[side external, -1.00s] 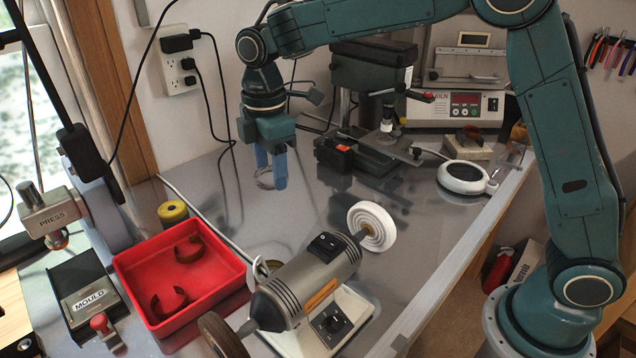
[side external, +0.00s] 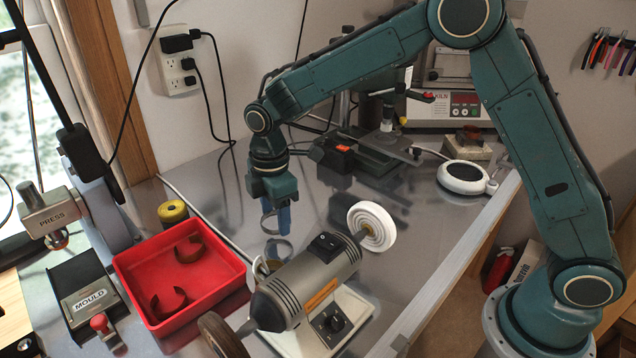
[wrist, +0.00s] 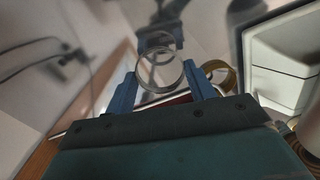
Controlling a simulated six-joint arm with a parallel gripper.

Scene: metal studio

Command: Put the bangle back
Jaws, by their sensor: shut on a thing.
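A silvery bangle (wrist: 160,75) sits between the two blue fingers of my gripper (wrist: 163,92) in the wrist view. In the side view, my gripper (side external: 277,222) points down over the metal bench, left of the polishing motor, with the bangle (side external: 269,224) at its fingertips. A ring shape just below it looks like its reflection in the shiny bench top, though I cannot be certain. My fingers are shut on the bangle. A red tray (side external: 235,262) at the lower left holds two dark curved bangle pieces (side external: 190,248).
The polishing motor (side external: 305,285) with its white wheel (side external: 372,226) stands close to the right of my gripper. A brass-coloured ring (wrist: 232,76) shows beyond my right finger. A yellow roll (side external: 172,212) stands behind the tray.

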